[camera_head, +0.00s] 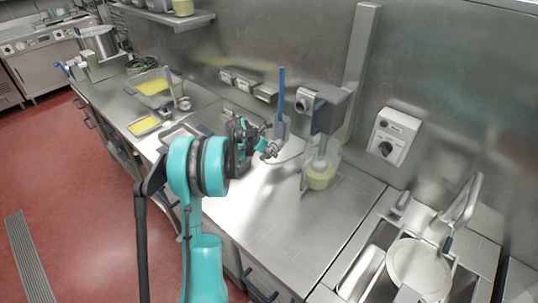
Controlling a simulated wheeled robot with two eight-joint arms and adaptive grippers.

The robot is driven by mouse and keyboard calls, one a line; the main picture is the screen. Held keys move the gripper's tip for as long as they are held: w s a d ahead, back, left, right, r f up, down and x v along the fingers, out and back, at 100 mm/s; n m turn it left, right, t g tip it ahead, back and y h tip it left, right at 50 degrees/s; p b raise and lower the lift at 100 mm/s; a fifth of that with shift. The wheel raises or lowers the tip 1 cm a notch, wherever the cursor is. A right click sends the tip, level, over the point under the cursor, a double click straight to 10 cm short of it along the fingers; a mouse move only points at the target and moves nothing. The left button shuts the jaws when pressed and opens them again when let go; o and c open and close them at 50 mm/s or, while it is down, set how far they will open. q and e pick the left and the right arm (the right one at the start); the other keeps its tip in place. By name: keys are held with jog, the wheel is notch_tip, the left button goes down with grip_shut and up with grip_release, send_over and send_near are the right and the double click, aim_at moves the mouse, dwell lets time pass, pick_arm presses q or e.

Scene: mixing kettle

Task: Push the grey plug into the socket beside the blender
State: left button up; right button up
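The blender stands on the steel counter against the back wall, with a clear jug of yellow content (321,177) under a grey head (331,110). A wall box with a round outlet or knob (304,101) is just left of the head, and several smaller wall boxes (265,92) are further left. My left gripper (270,149) is above the counter, left of the jug and below the wall boxes. A small grey piece shows at its fingertips, and a thin cable (289,159) runs from there toward the blender. I cannot tell whether this is the plug or whether it is gripped. My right gripper is out of view.
A blue-handled tool (281,95) stands upright just behind my gripper. Trays with yellow content (151,86) are at the left. A control box (391,137) is on the wall at right, above a sink area with a round lid (418,268). The front counter (290,225) is clear.

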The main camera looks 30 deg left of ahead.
aim_at(276, 145)
pick_arm(q)
jog(key=w+d+r+p, duration=0.1)
jog(key=w+r+p, duration=0.2)
jog(key=r+p, duration=1)
jog(key=w+d, duration=0.1)
jog(key=w, duration=0.5)
jog(key=shift+r+g+p, duration=0.15)
jog(key=shift+g+p, duration=0.15)
jog(key=shift+p, duration=0.1)
jog(key=shift+w+d, duration=0.1)
jog(key=shift+w, duration=0.05)
jog(key=shift+w+r, duration=0.1)
jog(key=shift+w, duration=0.1)
jog(key=w, duration=0.3)
jog(key=shift+d, duration=0.25)
jog(key=shift+w+d+b, duration=0.1)
jog(key=shift+w+b, duration=0.15)
jog(key=shift+b, duration=0.1)
dwell(0.6)
